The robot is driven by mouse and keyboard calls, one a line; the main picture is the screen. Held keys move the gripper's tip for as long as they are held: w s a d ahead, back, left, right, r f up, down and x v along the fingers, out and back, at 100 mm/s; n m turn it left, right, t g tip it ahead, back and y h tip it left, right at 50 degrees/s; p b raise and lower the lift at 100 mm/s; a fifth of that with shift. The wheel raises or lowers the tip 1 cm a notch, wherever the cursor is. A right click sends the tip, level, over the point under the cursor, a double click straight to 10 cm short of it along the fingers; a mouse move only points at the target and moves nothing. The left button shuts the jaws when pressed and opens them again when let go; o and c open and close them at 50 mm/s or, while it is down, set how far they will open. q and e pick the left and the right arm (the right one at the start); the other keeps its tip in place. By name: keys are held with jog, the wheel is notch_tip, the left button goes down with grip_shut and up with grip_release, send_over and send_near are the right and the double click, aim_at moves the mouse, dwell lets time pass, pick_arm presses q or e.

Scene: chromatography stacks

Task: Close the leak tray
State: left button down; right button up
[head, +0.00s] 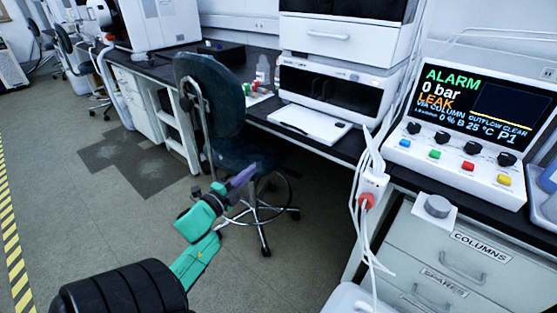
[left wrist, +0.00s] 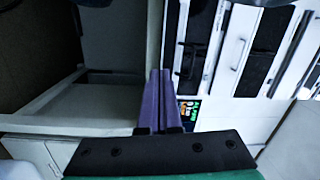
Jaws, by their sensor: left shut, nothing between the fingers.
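The leak tray (head: 308,124) is a flat white tray. It sticks out toward me from the bottom of the white chromatography stack (head: 340,92), over the dark bench top. My left gripper (head: 250,172) has purple fingers and is shut and empty. In the head view it shows in front of the chair, to the left of the tray and below it in the picture, clearly apart from it. In the left wrist view its fingers (left wrist: 160,76) lie together, with white module fronts to their right. I cannot pick out the tray there. My right gripper is not in view.
A dark office chair (head: 215,105) stands before the bench, left of the tray. To the right are a control panel (head: 470,125) reading ALARM and LEAK, a white power strip with hanging cables (head: 371,187), and labelled drawers (head: 455,255). Small bottles (head: 262,72) stand left of the stack.

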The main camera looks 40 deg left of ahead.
pick_arm(q)
notch_tip(320, 180, up, 6)
jog(key=d+m+t+h, duration=0.2)
jog(key=d+m, duration=0.1)
jog(key=a+x, duration=0.1)
jog(key=x, duration=1.2)
jog(key=shift+w+f+y+b, duration=0.2)
jog(key=shift+w+y+b, duration=0.2)
jog(key=shift+w+b, duration=0.05)
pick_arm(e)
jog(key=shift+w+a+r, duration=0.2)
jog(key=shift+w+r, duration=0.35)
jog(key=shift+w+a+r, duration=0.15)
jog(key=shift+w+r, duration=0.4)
pick_arm(q)
jog(key=shift+a, duration=0.1)
